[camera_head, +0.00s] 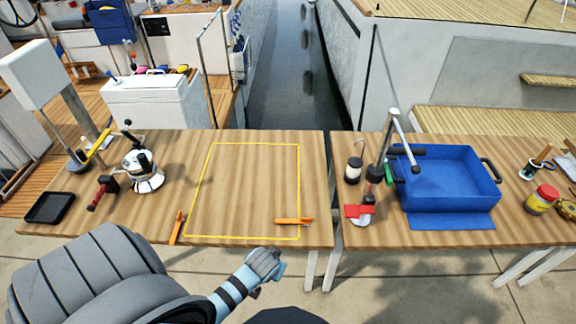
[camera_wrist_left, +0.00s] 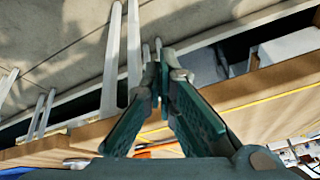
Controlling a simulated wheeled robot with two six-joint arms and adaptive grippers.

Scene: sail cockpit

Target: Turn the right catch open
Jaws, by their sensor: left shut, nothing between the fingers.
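The right catch (camera_head: 294,221) is a thin orange bar on the left table, just inside the front right corner of a yellow outline. It lies crosswise, roughly parallel to the table's front edge. The left catch (camera_head: 176,227) is a similar orange bar at the front left, pointing away from me. My left gripper (camera_head: 268,262) is in front of the table edge, nearer than the right catch and apart from it. It is shut and empty, and its fingertips meet in the left wrist view (camera_wrist_left: 155,52). An orange sliver (camera_wrist_left: 158,150) shows low behind the fingers there. My right gripper is not in view.
The yellow outline (camera_head: 300,180) encloses bare wood. Past a narrow gap, the right table holds a blue bin (camera_head: 450,195) and a metal lever (camera_head: 385,145).

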